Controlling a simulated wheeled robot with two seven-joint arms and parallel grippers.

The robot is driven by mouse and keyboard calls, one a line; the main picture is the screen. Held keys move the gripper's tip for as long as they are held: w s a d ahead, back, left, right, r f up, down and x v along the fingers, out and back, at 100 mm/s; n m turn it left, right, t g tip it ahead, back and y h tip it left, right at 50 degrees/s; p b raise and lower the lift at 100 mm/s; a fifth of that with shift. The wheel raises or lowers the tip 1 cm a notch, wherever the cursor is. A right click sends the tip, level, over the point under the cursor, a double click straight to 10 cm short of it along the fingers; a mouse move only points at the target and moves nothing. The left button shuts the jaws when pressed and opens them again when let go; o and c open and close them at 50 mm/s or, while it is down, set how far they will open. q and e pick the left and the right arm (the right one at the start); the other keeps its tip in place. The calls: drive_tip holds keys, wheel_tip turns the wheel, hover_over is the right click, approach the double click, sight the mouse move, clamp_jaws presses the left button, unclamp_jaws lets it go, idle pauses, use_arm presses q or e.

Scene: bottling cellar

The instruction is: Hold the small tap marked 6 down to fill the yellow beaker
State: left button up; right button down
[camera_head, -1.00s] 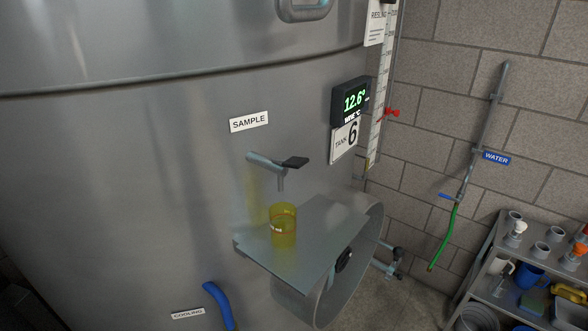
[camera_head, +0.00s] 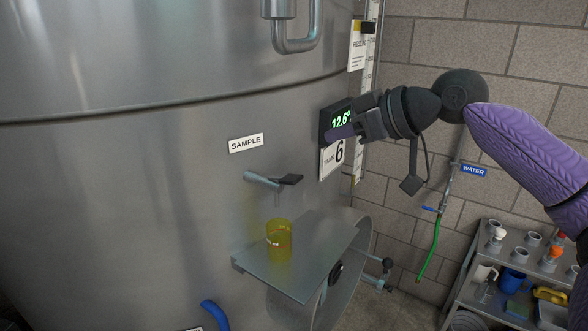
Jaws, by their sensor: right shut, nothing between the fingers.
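The small sample tap (camera_head: 265,180) juts from the steel tank under the SAMPLE label, with a dark lever (camera_head: 288,180) on top. The tank 6 sign (camera_head: 333,157) hangs to its upper right. The yellow beaker (camera_head: 279,237), see-through, stands upright on a shelf (camera_head: 300,265) below the spout; I cannot make out any liquid in it. My right gripper (camera_head: 338,133) is shut and empty, in front of the lit display, above and to the right of the lever and apart from it. My left gripper is not in view.
The lit display (camera_head: 341,117) is partly hidden by my right gripper. A green water hose (camera_head: 429,250) hangs on the block wall. A rack (camera_head: 478,250) with cups and bottles stands at the lower right.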

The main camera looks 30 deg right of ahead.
drive_tip(key=shift+r, duration=0.1)
drive_tip(key=p, duration=0.9)
hover_over(297, 178)
drive_tip(key=f, duration=0.4)
drive_tip(key=shift+w+a, duration=0.1)
drive_tip(key=shift+w, duration=0.25)
drive_tip(key=f, duration=0.4)
drive_tip(key=shift+s, duration=0.2)
drive_tip(key=shift+s+f+p, duration=0.1)
drive_tip(key=shift+f+p, duration=0.1)
drive_tip(key=shift+p, duration=0.1)
drive_tip(key=shift+f, duration=0.2)
